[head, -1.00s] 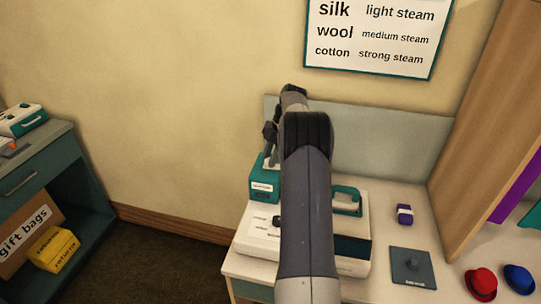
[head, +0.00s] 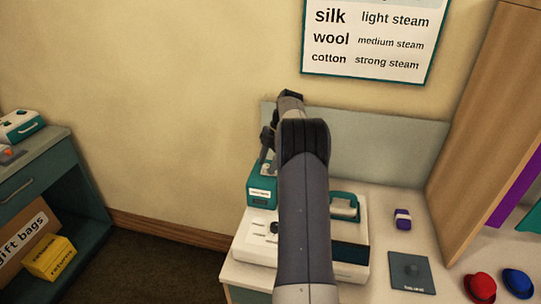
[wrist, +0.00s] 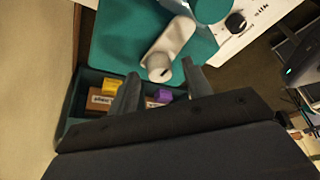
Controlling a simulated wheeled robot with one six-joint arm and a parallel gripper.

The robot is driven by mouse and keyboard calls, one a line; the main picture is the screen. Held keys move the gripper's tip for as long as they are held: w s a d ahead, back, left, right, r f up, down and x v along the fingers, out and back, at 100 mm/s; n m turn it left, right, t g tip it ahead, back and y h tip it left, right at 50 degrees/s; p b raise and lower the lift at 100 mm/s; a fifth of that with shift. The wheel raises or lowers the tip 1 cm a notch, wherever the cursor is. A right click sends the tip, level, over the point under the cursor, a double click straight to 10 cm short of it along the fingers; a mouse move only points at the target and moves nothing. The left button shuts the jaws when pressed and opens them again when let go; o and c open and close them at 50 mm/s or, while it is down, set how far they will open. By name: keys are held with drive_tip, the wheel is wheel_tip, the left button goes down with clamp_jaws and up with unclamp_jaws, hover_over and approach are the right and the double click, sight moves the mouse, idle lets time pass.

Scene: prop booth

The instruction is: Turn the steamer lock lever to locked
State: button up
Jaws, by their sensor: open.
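The steamer shows in the head view as a white base (head: 258,246) with a teal box (head: 261,194) at its back left and a teal handle (head: 343,207). My arm covers its middle. In the wrist view a pale grey lever (wrist: 176,42) lies across the teal top (wrist: 122,45) of the steamer, with a rounded knob at its lower end. My gripper (wrist: 160,83) is open, its two fingers below and around the knob end. I cannot tell whether they touch it. In the head view the gripper (head: 267,142) is partly hidden behind my arm.
A dial marked "silk" (wrist: 236,22) is on the white panel.

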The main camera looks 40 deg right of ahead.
drive_tip(key=v, duration=1)
drive_tip(key=shift+d+r+p, duration=0.2)
drive_tip(key=shift+p, duration=0.15)
drive_tip(key=shift+f, duration=0.1)
drive_tip(key=shift+b+x, duration=0.35)
drive_tip(key=shift+x, duration=5)
